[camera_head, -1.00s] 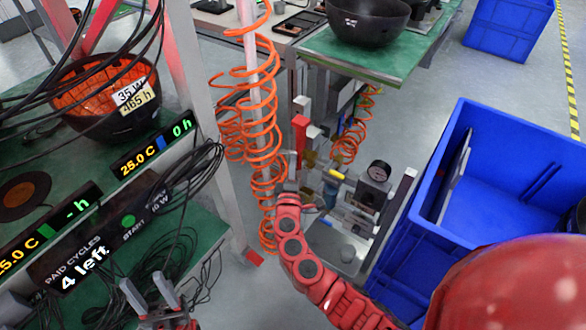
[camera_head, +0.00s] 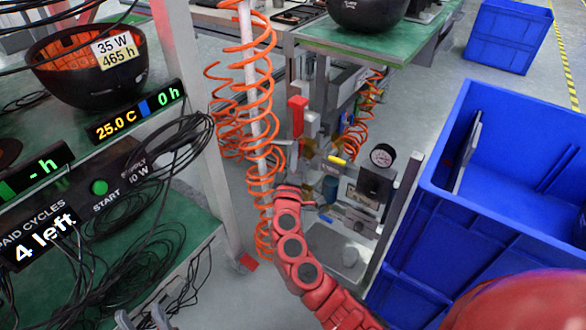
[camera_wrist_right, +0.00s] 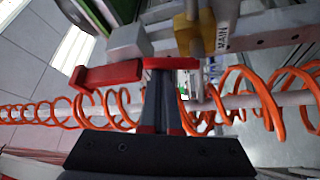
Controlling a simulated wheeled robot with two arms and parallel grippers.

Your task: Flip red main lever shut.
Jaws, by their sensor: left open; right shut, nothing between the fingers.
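The red main lever (camera_head: 298,116) stands upright beside a grey block, behind the orange coil in the head view. In the right wrist view its red handle (camera_wrist_right: 108,75) lies sideways, left of the fingertips, near a yellow part and a "MAIN" label (camera_wrist_right: 223,36). My right gripper (camera_wrist_right: 158,66) is shut and empty, its tips close to the handle's right end; I cannot tell whether they touch. My left gripper (camera_head: 143,319) is open and empty at the bottom left edge, partly cut off.
Orange coiled hoses (camera_head: 258,120) hang round a pale post left of the lever. A pressure gauge (camera_head: 382,156) and valve fittings stand to its right. A blue crate (camera_head: 440,215) is further right. The rack with black cables (camera_head: 165,150) fills the left.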

